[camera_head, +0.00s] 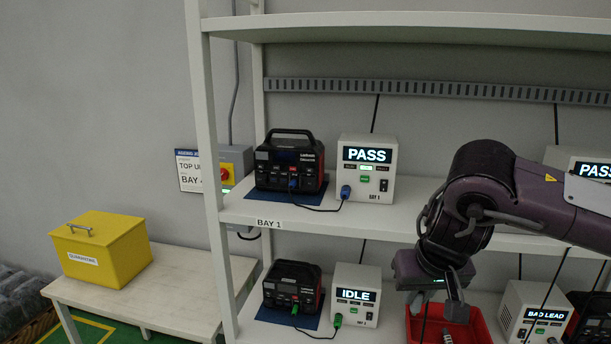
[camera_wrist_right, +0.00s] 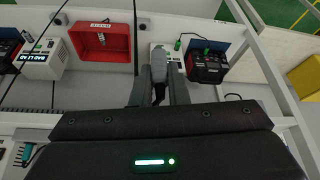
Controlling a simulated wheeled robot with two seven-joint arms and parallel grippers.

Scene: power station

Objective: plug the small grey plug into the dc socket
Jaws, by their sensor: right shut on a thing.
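My right gripper (camera_head: 455,310) points down over the red tray at the lower shelf. In the right wrist view my right gripper (camera_wrist_right: 158,92) is shut on the small grey plug (camera_wrist_right: 158,66), which sticks out beyond the fingertips, with a dark piece between the fingers. The lower black-and-red power station (camera_head: 292,288) has a green plug in its front. It also shows in the right wrist view (camera_wrist_right: 207,66), right of the held plug. The upper power station (camera_head: 289,162) has a blue plug in it. I cannot make out which opening is the dc socket. My left gripper is not in view.
The red tray (camera_head: 415,325) stands right of the tester reading IDLE (camera_head: 356,296). A PASS tester (camera_head: 368,168) stands above, and a BAD LEAD tester (camera_head: 536,312) at right. A white shelf post (camera_head: 207,150) borders the bay. A yellow box (camera_head: 105,250) sits on a side bench.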

